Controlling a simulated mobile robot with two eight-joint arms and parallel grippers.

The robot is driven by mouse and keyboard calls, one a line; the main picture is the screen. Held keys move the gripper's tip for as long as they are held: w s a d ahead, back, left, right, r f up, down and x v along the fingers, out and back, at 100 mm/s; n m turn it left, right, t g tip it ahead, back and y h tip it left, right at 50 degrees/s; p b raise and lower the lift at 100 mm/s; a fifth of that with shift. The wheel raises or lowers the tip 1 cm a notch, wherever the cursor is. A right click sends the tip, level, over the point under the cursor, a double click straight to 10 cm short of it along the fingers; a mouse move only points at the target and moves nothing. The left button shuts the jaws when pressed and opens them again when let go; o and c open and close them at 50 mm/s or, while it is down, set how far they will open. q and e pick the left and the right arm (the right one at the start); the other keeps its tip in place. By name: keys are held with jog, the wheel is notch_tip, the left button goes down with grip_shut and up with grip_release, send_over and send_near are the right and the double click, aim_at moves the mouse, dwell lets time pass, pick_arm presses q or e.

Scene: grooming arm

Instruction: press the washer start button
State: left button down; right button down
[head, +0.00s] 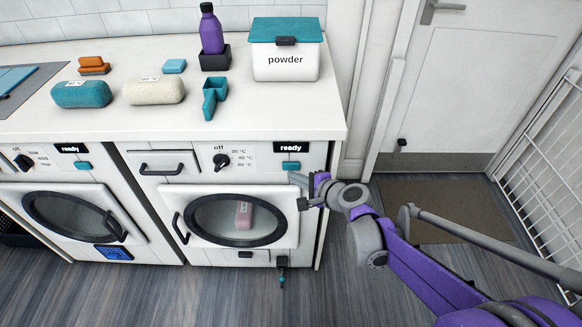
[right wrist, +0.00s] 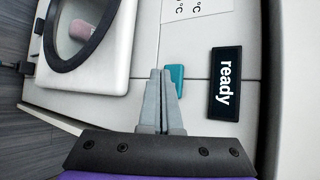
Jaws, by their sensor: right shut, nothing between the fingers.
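The washer (head: 170,205) is the right-hand white machine under the counter, with a temperature dial (head: 221,161) and a round door (head: 238,219). Its teal start button (head: 291,166) sits under a black display reading "ready" (head: 291,148). My right gripper (head: 294,178) is shut and empty, its fingertips just below the button in the head view. In the right wrist view the shut fingers (right wrist: 160,72) partly overlap the button (right wrist: 176,78), beside the "ready" display (right wrist: 225,84). I cannot tell whether they touch it. My left gripper is not in view.
A second machine (head: 60,178) with its own teal button (head: 83,166) stands at left. The counter (head: 140,55) holds a powder box (head: 285,68), a purple bottle (head: 211,32), a scoop (head: 214,95) and rolled towels (head: 81,94). A drying rack (head: 545,150) stands at right.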

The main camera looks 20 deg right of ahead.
jog(key=shift+w, duration=0.15)
dwell(0.5)
jog(key=shift+w+d, duration=0.1)
jog(key=shift+w, duration=0.15)
jog(key=shift+w+d, duration=0.15)
jog(key=shift+w, duration=0.35)
dwell(0.7)
jog(key=shift+s, duration=0.1)
jog(key=shift+s+a, duration=0.25)
jog(key=shift+s, duration=0.6)
jog(key=shift+p, duration=0.3)
jog(key=s, duration=0.2)
jog(key=s+a, duration=0.1)
jog(key=s, duration=0.1)
jog(key=shift+s+a+p, duration=0.2)
jog(key=shift+s+p, duration=0.2)
dwell(0.3)
